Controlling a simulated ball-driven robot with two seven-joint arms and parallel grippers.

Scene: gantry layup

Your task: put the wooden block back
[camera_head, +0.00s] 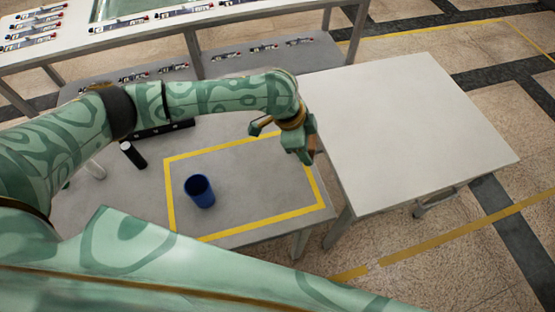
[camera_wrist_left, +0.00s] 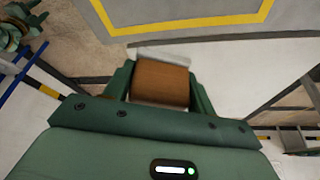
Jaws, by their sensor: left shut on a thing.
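The wooden block (camera_wrist_left: 160,84) is plain brown and sits between the two fingers of my left gripper (camera_wrist_left: 160,90) in the left wrist view. The left gripper is shut on it. In the head view the left gripper (camera_head: 304,152) is over the right end of the grey table, by the yellow outline's right side and close to the white table; the block is mostly hidden there by the fingers.
A blue cup (camera_head: 199,191) stands inside the yellow outline (camera_head: 169,200) on the grey table (camera_head: 235,155). A black cylinder (camera_head: 133,155) is to the left. The white table (camera_head: 410,125) is bare. Several small tools (camera_head: 262,48) lie at the back.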

